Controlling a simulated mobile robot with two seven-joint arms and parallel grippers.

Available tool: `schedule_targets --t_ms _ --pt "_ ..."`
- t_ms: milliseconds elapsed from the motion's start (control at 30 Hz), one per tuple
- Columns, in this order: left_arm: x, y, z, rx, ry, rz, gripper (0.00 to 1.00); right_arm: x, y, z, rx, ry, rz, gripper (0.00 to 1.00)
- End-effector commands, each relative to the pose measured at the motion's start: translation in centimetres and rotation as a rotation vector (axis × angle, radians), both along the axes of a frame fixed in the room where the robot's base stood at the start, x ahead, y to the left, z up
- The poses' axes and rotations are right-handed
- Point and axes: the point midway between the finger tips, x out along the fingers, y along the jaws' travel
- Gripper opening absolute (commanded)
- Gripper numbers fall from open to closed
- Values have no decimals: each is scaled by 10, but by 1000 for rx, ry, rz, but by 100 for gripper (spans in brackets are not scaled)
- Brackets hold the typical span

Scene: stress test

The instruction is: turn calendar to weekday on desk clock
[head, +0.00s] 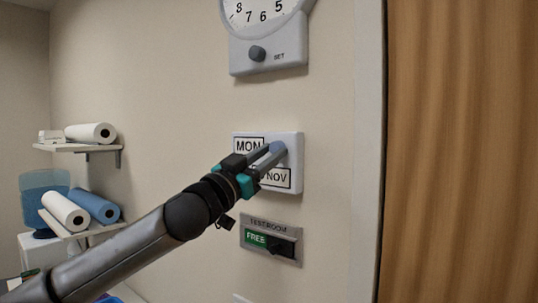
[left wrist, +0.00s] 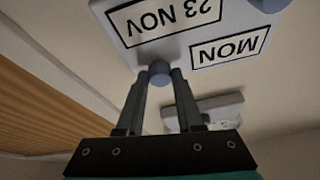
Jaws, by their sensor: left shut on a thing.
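A white wall calendar panel (head: 293,170) shows MON in its upper window and NOV in its lower one. In the left wrist view the panel (left wrist: 120,20) appears upside down, and its windows read MON and 23 NOV. My left gripper (head: 270,156) reaches in from the left and is shut on a round blue-grey knob (head: 278,147) at the panel's upper right. That knob (left wrist: 159,70) sits between the fingertips in the wrist view. A second blue-grey knob (left wrist: 268,4) is at the wrist view's top edge; my gripper hides that area in the head view.
Above hangs a clock (head: 265,12) with a dark knob (head: 257,53) marked SET. Below is a TESTROOM sign (head: 285,257) with a slider at FREE. A wooden door (head: 460,150) is at right. Shelves (head: 75,147) with paper rolls stand at left.

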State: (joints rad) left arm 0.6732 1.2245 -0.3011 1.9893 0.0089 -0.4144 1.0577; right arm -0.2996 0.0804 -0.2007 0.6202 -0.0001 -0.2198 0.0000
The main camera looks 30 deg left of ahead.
Motion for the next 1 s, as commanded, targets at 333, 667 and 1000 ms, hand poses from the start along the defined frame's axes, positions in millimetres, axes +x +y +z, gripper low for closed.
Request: schedule_targets --t_ms 333,667,1000 --pt "0 3 1 139 -10 2 0 0 0 7 0 0 -1 50" --pt "1 5 4 402 -29 2 0 0 0 26 0 1 -2 50" --pt "1 7 5 612 -46 2 0 -1 0 45 0 1 -2 50"
